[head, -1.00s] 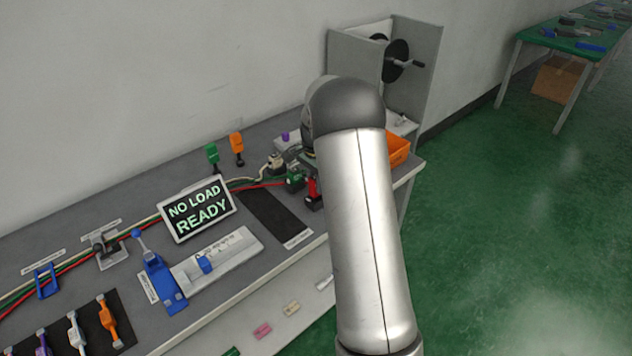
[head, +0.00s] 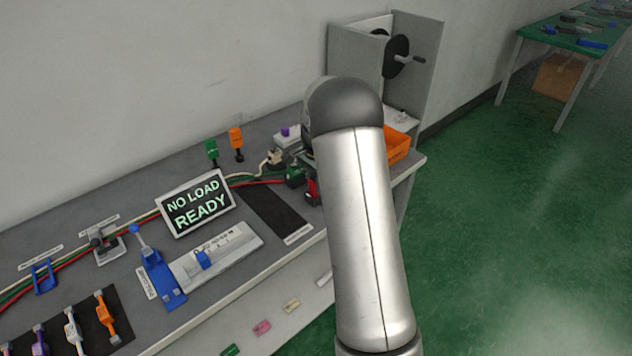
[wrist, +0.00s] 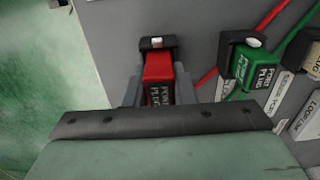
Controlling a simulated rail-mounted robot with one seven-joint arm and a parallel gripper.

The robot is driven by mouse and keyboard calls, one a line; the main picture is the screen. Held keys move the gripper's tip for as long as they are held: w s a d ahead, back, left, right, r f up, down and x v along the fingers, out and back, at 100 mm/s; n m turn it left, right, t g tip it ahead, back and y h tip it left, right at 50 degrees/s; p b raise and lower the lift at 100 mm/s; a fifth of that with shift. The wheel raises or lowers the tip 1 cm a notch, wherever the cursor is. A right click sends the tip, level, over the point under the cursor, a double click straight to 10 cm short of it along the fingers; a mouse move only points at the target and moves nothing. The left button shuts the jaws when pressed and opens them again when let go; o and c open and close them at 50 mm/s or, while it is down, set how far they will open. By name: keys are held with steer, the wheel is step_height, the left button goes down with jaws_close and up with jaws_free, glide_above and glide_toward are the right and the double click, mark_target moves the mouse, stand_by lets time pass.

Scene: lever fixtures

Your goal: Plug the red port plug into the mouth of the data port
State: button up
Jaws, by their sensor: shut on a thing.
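The red port plug (wrist: 158,68), with a dark label, is between the fingers of my gripper (wrist: 158,92) in the wrist view. My gripper is shut on it. The plug's far end meets a black housing (wrist: 156,43) with a small white part on top. I cannot tell how deep the plug sits in that housing, or whether it is the data port. In the head view a little of the red plug (head: 312,188) shows beside my arm, near the bench's right end. My arm hides the gripper there.
A green port plug (wrist: 252,70) sits in a similar black housing to the right in the wrist view, with red and green cables close by. An orange bin (head: 398,147) and a grey enclosure with a wheel (head: 396,58) stand beyond my arm. A screen (head: 196,204) reads "NO LOAD READY".

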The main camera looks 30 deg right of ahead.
steer(key=shift+f, duration=0.4)
steer(key=o, duration=1)
steer(key=shift+o, duration=0.2)
step_height(320, 180, up, 18)
steer(key=b, duration=0.1)
steer(key=shift+f, duration=0.25)
